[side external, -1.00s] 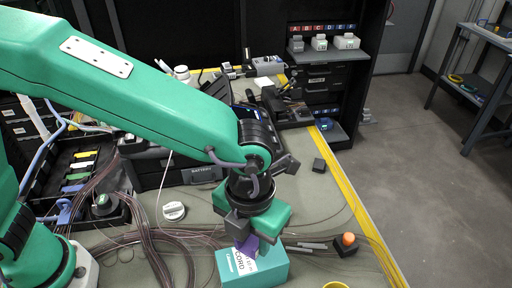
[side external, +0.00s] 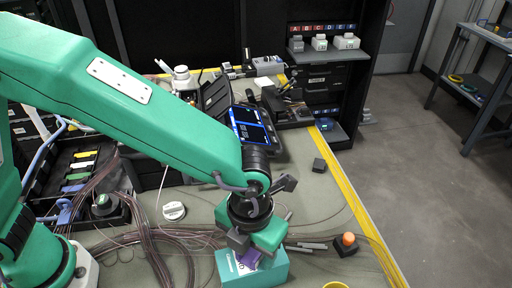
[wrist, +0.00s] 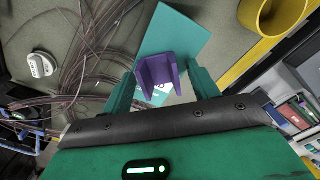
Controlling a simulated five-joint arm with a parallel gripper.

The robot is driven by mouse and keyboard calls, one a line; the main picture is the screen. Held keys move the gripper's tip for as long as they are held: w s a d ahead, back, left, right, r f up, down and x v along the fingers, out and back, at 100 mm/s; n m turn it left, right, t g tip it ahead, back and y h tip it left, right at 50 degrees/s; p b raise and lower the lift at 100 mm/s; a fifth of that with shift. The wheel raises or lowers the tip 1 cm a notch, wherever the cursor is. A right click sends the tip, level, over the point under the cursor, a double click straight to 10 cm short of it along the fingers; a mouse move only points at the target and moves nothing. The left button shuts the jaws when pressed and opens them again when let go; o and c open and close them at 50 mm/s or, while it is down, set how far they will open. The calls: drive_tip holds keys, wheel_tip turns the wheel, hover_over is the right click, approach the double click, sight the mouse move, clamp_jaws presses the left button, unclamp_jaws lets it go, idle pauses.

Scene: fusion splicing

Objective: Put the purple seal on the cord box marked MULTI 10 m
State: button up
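The purple seal (wrist: 157,70) is a U-shaped piece between the two teal fingers of my gripper (wrist: 162,78) in the wrist view. The gripper appears shut on it, though finger contact is not clear on the right side. In the side view the seal (side external: 250,258) sits below my gripper (side external: 252,248), over the top of a teal cord box (side external: 270,272). The box has a white label, partly covered by the seal; "MULTI 10 m" is not readable. The box also shows behind the seal in the wrist view (wrist: 180,35). Whether the seal touches the box is unclear.
An orange-topped button (side external: 347,240) and a yellow round container (wrist: 272,14) are right of the box. Thin cords (side external: 155,240) lie to its left. A white round piece (side external: 174,211) stands on the bench. Grey rods (side external: 312,246) lie behind the box.

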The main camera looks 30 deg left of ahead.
sight(252, 256)
idle(0.3)
wheel_tip(252, 256, up, 12)
drive_tip(key=shift+r, duration=0.15)
idle(0.6)
drive_tip(key=shift+a, duration=0.1)
idle(0.4)
